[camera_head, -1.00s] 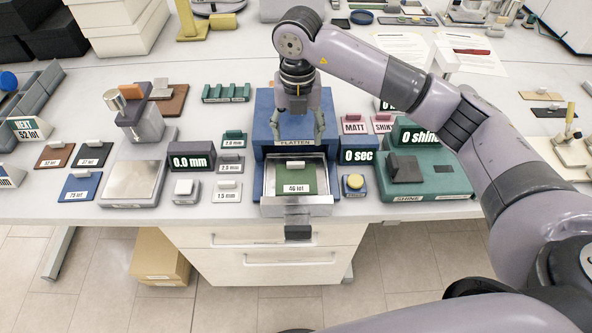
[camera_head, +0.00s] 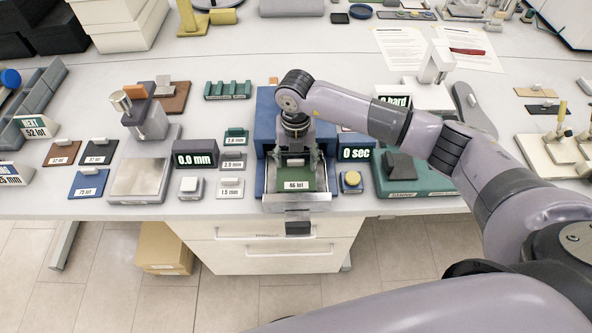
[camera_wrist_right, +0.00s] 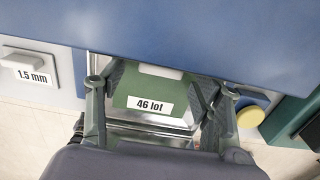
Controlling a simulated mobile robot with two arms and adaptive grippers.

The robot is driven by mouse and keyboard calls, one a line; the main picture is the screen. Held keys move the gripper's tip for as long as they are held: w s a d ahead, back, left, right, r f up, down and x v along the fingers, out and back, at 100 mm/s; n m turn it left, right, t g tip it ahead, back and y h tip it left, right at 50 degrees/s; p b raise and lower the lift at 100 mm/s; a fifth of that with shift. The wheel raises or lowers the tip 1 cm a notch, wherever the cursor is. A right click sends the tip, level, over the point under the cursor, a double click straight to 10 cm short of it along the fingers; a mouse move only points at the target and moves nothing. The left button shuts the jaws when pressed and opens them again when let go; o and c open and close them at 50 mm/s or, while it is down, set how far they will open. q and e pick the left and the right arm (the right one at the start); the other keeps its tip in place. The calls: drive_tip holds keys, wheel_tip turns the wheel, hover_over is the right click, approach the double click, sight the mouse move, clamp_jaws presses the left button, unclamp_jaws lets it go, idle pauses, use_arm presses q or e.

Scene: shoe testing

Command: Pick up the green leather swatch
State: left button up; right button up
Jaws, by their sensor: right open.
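The green leather swatch (camera_head: 297,181), labelled "46 lot", lies in the pulled-out metal tray (camera_head: 296,203) of the blue press. It has a pale grip block on top, partly hidden by my gripper in the head view. My right gripper (camera_head: 296,160) is open over the swatch, with its fingers apart around the block area. In the right wrist view the swatch (camera_wrist_right: 148,100) shows between the two open fingers. I cannot tell whether the fingers touch the block. My left gripper is not in view.
The blue press (camera_head: 264,130) stands right behind the tray. A yellow-topped button (camera_head: 351,181) and the green shine unit (camera_head: 425,178) are to the right. Thickness plates (camera_head: 230,189) and a 0.0 mm display (camera_head: 194,158) are to the left.

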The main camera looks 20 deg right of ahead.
sight(296, 161)
drive_tip(key=shift+c, duration=0.3)
drive_tip(key=c, duration=1)
drive_tip(key=shift+o, duration=0.2)
drive_tip(key=shift+r, duration=0.15)
drive_tip(key=shift+w+r+b, duration=0.1)
drive_tip(key=shift+r+b, duration=0.2)
drive_tip(key=shift+r, duration=0.35)
wheel_tip(296, 161, up, 18)
drive_tip(key=b, duration=0.4)
drive_tip(key=shift+r, duration=0.25)
